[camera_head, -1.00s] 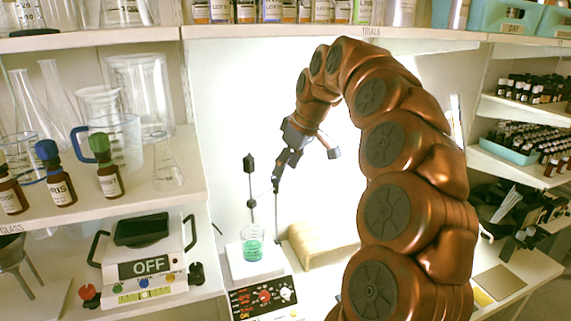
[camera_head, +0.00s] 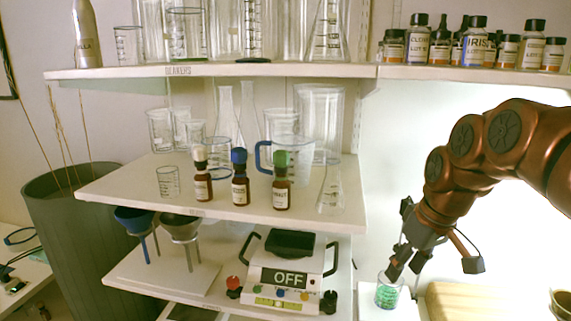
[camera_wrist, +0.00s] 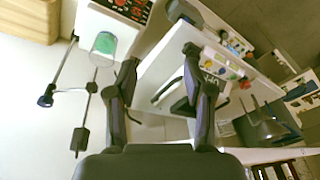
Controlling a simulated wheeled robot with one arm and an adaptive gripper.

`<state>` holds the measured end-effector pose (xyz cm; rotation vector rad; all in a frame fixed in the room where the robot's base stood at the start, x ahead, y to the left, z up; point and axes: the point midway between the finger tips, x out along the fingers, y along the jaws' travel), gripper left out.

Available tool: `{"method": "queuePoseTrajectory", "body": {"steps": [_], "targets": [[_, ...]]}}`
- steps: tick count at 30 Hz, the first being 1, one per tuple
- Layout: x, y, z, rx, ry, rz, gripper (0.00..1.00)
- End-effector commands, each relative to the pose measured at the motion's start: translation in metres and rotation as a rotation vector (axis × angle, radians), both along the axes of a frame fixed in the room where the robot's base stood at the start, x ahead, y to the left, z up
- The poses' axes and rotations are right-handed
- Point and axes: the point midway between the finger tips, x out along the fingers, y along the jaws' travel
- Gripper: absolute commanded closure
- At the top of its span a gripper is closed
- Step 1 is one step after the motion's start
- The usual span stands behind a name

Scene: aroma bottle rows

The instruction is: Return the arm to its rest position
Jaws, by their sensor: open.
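My copper-coloured arm (camera_head: 480,150) reaches in from the right in the head view, bent over at the top. My gripper (camera_head: 402,266) hangs in front of the bright back wall, close to a beaker of green liquid (camera_head: 387,292) in the picture. In the wrist view my gripper (camera_wrist: 165,75) has its two dark fingers spread wide apart, with nothing held between them. The beaker (camera_wrist: 103,46) shows beyond the left finger, apart from it.
Three dropper bottles with white, blue and green (camera_head: 282,182) tops stand on the middle left shelf (camera_head: 120,190) among glassware. A scale (camera_head: 290,262) reading OFF and a funnel stand (camera_head: 160,272) are below. A wooden block (camera_head: 465,300) lies under my arm.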

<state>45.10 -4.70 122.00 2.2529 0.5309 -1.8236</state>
Motion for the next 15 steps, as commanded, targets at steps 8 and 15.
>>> {"method": "queuePoseTrajectory", "body": {"steps": [8, 15], "targets": [[-0.079, 0.038, -0.038, -0.038, 0.116, -0.062, 0.48], [-0.152, 0.051, -0.078, -0.083, 0.221, -0.163, 0.48]]}}
